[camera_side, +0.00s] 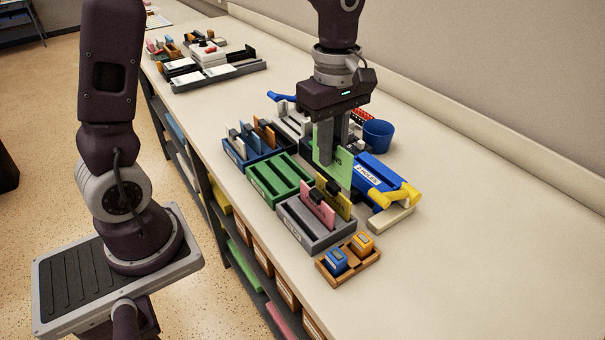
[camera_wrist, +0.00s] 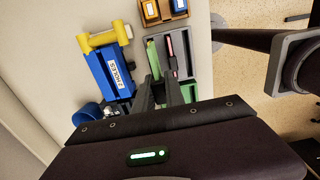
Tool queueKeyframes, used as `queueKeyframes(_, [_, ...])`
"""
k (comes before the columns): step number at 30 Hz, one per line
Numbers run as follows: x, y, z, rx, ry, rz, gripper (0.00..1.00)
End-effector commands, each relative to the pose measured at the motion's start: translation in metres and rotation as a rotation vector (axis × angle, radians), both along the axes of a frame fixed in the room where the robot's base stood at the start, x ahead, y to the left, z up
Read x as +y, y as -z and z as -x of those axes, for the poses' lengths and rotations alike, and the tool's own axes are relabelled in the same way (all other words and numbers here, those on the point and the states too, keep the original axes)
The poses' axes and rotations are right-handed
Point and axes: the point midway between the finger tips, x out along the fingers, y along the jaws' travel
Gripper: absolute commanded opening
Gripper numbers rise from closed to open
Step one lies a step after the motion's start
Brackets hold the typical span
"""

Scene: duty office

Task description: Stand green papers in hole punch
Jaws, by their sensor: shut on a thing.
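The green papers (camera_side: 338,170) are a thin bright green sheet, held upright in my gripper (camera_side: 342,150) in the side view. In the wrist view the green papers (camera_wrist: 153,58) show edge-on at the fingertips of my gripper (camera_wrist: 157,83), which is shut on them. The hole punch (camera_side: 368,174) is blue with a yellow handle and a "HOLES" label. It lies just right of the papers in the side view. In the wrist view the hole punch (camera_wrist: 108,72) is left of them, apart. How far the papers' lower edge is above the bench is hard to tell.
An empty-slotted green rack (camera_side: 267,181) stands left of the papers. A grey rack (camera_side: 297,231) holds pink and yellow cards in front. A blue rack (camera_side: 235,158) with cards, a blue cup (camera_side: 378,134) and a wooden tray (camera_side: 348,275) stand around. The bench is clear at right.

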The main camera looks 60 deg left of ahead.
Motion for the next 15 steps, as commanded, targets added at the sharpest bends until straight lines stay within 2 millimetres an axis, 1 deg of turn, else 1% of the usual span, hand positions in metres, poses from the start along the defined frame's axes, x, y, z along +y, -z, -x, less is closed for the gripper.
queueKeyframes(1, [-0.001, -0.002, -0.022, 0.001, 0.001, 0.004, 0.00])
queueKeyframes(3, [0.000, -0.004, -0.052, 0.002, 0.000, 0.004, 0.00])
queueKeyframes(6, [0.001, -0.005, -0.089, 0.004, -0.001, -0.004, 0.00])
queueKeyframes(9, [0.001, -0.005, -0.112, 0.004, 0.002, -0.014, 0.00])
queueKeyframes(10, [0.001, -0.004, -0.116, 0.005, 0.003, -0.017, 0.00])
queueKeyframes(12, [0.001, -0.004, -0.123, 0.004, 0.003, -0.021, 0.00])
queueKeyframes(15, [0.002, -0.001, -0.126, 0.005, 0.003, -0.024, 0.00])
